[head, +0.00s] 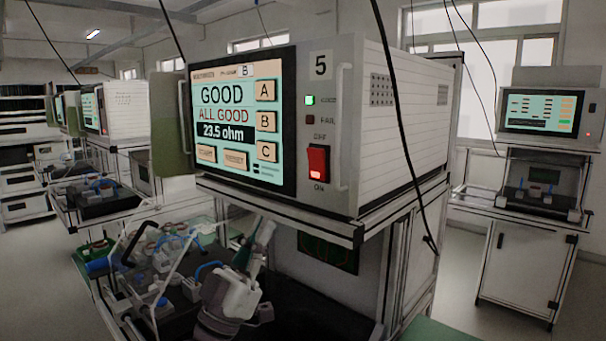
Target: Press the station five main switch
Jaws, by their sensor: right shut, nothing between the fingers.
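The station five main switch (318,163) is a red rocker in a dark frame on the front panel of the test unit (410,125). "OFF" is marked above it and "ON" below it, and its lower part glows. A "5" label (320,65) sits higher on the same panel. My right gripper (264,232) is shut and empty, pointing up below the unit's front edge. It is below and to the left of the switch, apart from it. My left gripper is not in view.
The unit's screen (238,118) reads "GOOD", "ALL GOOD", "23.5 ohm". A green lamp (310,100) is lit above a dark FAIL lamp. A handle (342,125) stands right of the switch. The shelf's front rail (290,218) juts above my gripper. Cables hang in front.

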